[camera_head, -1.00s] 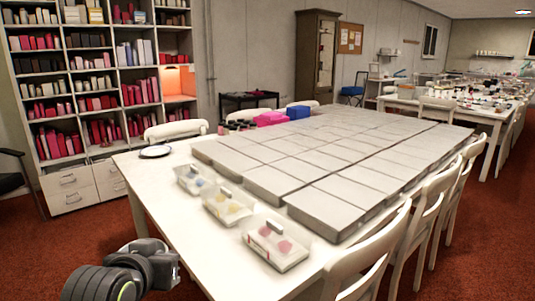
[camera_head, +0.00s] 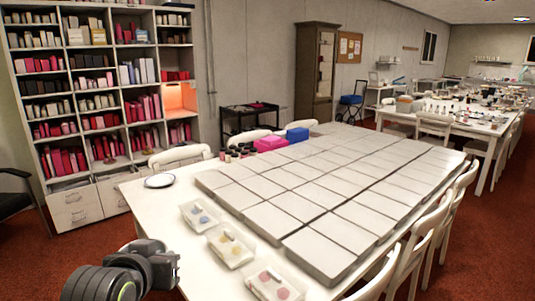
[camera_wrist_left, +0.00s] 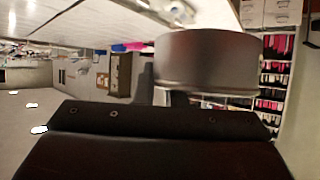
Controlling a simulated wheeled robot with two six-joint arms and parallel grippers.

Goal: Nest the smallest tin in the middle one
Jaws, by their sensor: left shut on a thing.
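A round grey metal tin (camera_wrist_left: 207,62) with a smooth side wall fills the upper middle of the left wrist view. My left gripper (camera_wrist_left: 163,92) is shut on this tin, with its dark fingers at the tin's near left edge. I cannot tell the tin's size rank from this view. In the head view my left gripper (camera_head: 168,264) is at the lower left, by the near left edge of the white table (camera_head: 150,200). The tin cannot be made out clearly there. No other tin is clearly visible. My right gripper is not in view.
Grey slabs (camera_head: 300,205) cover most of the table. Small trays (camera_head: 231,247) line its near left side, and a plate (camera_head: 159,181) lies at the far left corner. White chairs (camera_head: 425,220) stand along the right side. Red floor is open at the left.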

